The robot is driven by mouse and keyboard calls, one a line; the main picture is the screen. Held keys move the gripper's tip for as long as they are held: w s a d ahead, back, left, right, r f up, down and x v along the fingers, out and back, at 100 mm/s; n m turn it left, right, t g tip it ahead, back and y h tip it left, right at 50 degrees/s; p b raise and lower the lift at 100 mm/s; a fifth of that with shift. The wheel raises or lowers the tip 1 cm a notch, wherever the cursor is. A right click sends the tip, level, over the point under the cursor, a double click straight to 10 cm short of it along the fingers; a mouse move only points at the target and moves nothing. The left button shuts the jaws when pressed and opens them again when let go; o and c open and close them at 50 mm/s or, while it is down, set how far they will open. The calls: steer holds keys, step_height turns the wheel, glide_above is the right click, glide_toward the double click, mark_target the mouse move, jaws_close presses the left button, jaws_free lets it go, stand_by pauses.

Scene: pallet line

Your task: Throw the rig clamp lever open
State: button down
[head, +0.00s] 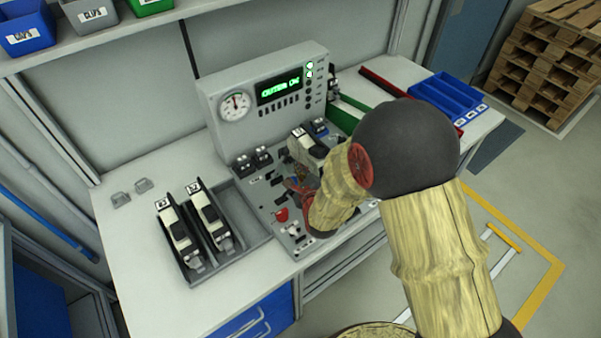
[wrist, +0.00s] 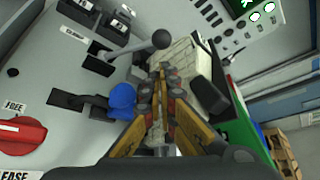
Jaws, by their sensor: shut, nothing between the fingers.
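In the wrist view a lever with a metal rod and a black ball knob (wrist: 161,39) leans across the rig panel from a dark base beside a small label I cannot read surely. It looks like the clamp lever. My gripper (wrist: 158,78) is shut and empty, its fingertips just below the ball in the picture; I cannot tell whether they touch the lever. A pale unit with black parts (wrist: 188,62) sits behind and right of the fingertips. In the head view my arm hides the lever and much of the rig.
A red knob (wrist: 20,135) by a FREE label is at the left of the panel. A console (head: 265,95) with a gauge and green display stands behind the rig. A dark tray (head: 190,262) with two white-and-black units is left. A blue bin (head: 447,97) is right.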

mark_target(280, 163)
steer(key=x, duration=0.6)
steer(key=shift+b, duration=0.35)
steer(key=shift+s+a, duration=0.1)
steer(key=shift+a, duration=0.05)
steer(key=shift+s+a+r+b, duration=0.1)
steer(key=shift+r+b, duration=0.1)
steer(key=shift+b, duration=0.35)
